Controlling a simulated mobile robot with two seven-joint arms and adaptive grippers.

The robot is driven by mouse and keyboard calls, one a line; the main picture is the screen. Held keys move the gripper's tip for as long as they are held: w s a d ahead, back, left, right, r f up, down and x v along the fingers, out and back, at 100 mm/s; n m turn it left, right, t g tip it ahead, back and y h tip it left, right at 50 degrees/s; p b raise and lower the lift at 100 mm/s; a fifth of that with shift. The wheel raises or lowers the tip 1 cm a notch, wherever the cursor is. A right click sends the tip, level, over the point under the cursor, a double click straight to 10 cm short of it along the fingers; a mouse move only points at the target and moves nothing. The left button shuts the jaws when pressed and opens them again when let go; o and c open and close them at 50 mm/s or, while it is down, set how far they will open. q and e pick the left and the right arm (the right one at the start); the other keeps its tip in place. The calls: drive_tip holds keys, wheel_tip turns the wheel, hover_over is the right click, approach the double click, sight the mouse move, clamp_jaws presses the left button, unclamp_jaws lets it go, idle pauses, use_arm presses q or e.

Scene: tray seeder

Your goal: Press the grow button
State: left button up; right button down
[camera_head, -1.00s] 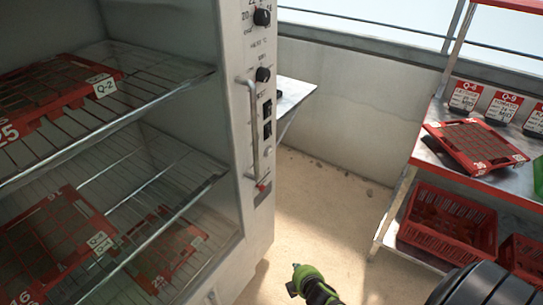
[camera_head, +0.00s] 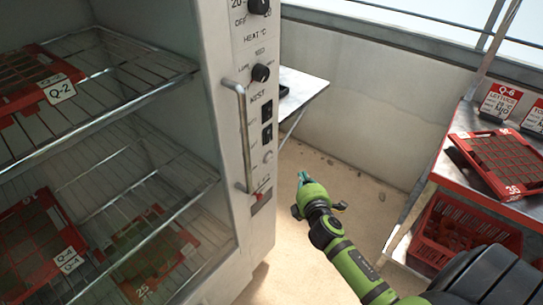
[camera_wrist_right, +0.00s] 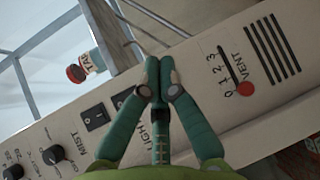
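The cabinet's control panel (camera_head: 262,100) is in the middle of the head view. A pale round button (camera_head: 268,157) sits on it below two black switches (camera_head: 267,122). I cannot read a grow label in either view. My right gripper (camera_head: 304,176) is right of the panel's lower part, apart from it in the picture. In the right wrist view its green fingers (camera_wrist_right: 158,64) meet at the tips, with nothing seen between them. They cover part of the panel (camera_wrist_right: 205,95) between the switches (camera_wrist_right: 106,113) and the red vent knob (camera_wrist_right: 244,89). My left gripper is not in view.
A metal handle (camera_head: 246,140) runs up the panel's left side. The open cabinet holds red trays (camera_head: 34,95) on wire shelves. A small side table (camera_head: 300,88) stands behind it. A rack with a red tray (camera_head: 480,160) and a red crate (camera_head: 427,232) is at right.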

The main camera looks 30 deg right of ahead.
sight(269, 158)
drive_tip(key=shift+a, duration=0.1)
drive_tip(key=w+a+b, duration=0.2)
drive_tip(key=w+a, duration=0.1)
drive_tip(key=w, duration=0.5)
drive_tip(key=shift+a+b, duration=0.15)
drive_tip(key=shift+b, duration=0.15)
drive_tip(key=shift+w, duration=0.1)
idle(1.3)
drive_tip(key=shift+w+a, duration=0.15)
drive_tip(key=shift+w, duration=0.2)
drive_tip(key=shift+w+a, duration=0.2)
drive_tip(key=shift+w, duration=0.25)
idle(0.6)
idle(0.3)
drive_tip(key=shift+s+d+p, duration=0.35)
drive_tip(key=shift+s+d, duration=0.05)
drive_tip(key=shift+s, duration=0.45)
